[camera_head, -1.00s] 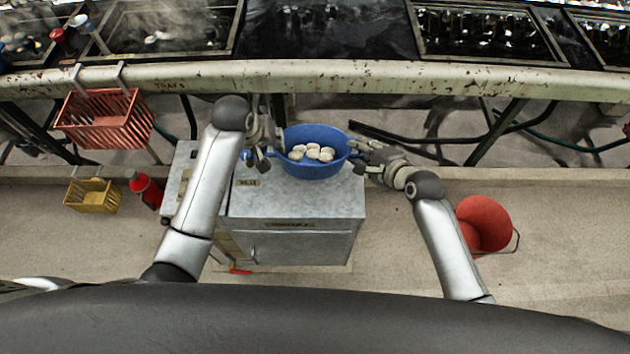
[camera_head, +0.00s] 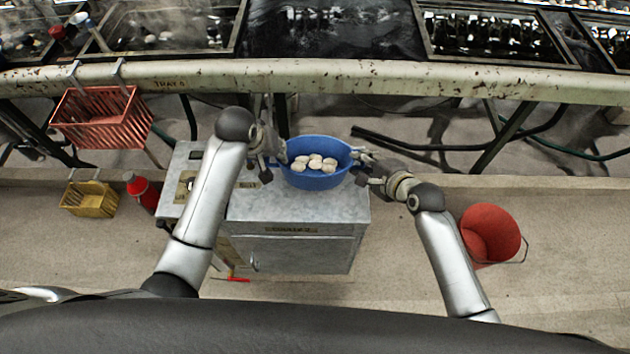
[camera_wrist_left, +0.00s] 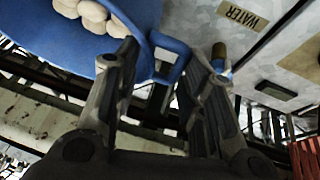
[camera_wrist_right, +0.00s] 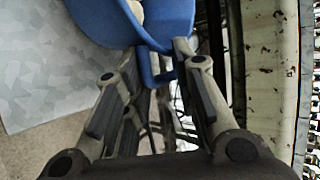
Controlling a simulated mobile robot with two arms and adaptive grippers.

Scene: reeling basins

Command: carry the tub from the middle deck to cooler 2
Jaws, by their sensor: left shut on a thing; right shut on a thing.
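The blue tub (camera_head: 316,182) holds several pale rounded pieces (camera_head: 315,162) and is level between my two grippers, over the back part of a grey metal-topped cabinet (camera_head: 290,208). The label on the cabinet's front is too small to read surely. My left gripper (camera_head: 268,162) is shut on the tub's left handle, a blue loop (camera_wrist_left: 178,62) between its fingers in the left wrist view. My right gripper (camera_head: 364,168) is shut on the right handle (camera_wrist_right: 156,75). I cannot tell whether the tub's underside touches the cabinet top.
A long rusty beam (camera_head: 400,80) with basins behind it crosses the back. A red basket (camera_head: 100,120) hangs from it at left. A yellow basket (camera_head: 90,200) and red bottle (camera_head: 142,190) are left of the cabinet; a red bucket (camera_head: 488,235) stands on the floor at right.

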